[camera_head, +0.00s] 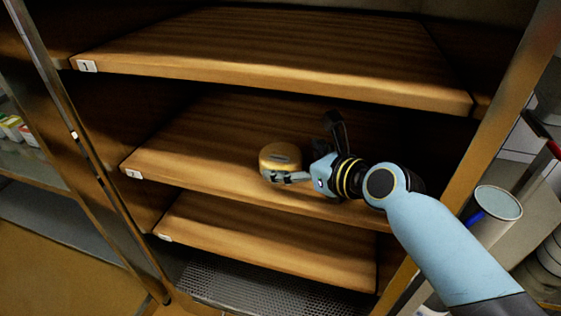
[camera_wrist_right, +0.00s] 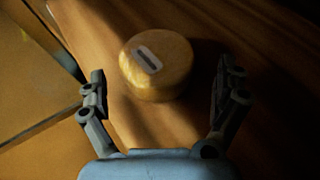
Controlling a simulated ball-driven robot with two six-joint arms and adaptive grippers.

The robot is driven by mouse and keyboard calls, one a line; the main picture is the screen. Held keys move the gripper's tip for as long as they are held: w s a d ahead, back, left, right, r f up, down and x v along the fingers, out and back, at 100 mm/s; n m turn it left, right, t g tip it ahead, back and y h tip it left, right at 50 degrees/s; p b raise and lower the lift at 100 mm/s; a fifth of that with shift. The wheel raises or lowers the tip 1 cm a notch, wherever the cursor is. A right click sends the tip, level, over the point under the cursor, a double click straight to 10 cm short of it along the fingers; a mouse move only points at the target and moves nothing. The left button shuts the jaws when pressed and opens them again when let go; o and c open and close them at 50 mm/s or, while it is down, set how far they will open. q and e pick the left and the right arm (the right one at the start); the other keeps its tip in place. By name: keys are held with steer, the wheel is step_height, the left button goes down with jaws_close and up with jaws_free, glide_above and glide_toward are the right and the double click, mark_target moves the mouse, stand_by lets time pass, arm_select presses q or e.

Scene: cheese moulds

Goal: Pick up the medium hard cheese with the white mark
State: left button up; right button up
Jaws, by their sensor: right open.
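The cheese (camera_head: 280,155) is a round yellow wheel with a pale mark on its top. It sits on the middle wooden shelf (camera_head: 200,150). In the right wrist view the cheese (camera_wrist_right: 157,66) stands between and just beyond the fingertips, with a whitish rectangular mark holding a dark strip. My right gripper (camera_head: 308,158) is open at the cheese, one finger low in front of it and the other up to its right. In the wrist view the open fingers (camera_wrist_right: 160,82) lie on both sides, apart from the cheese. My left gripper is not in view.
An upper shelf (camera_head: 270,50) with a tag "1" hangs above, and a lower shelf (camera_head: 270,240) lies below; both look empty. A metal upright (camera_head: 75,130) stands at left, a wooden one at right. A white cylindrical container (camera_head: 494,212) is at right. The middle shelf's left part is clear.

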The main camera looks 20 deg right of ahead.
mark_target(288, 159)
steer(key=x, duration=0.5)
steer(key=shift+a, duration=0.2)
steer(key=shift+r, duration=0.1)
steer(key=shift+c, duration=0.7)
steer(key=c, duration=0.8)
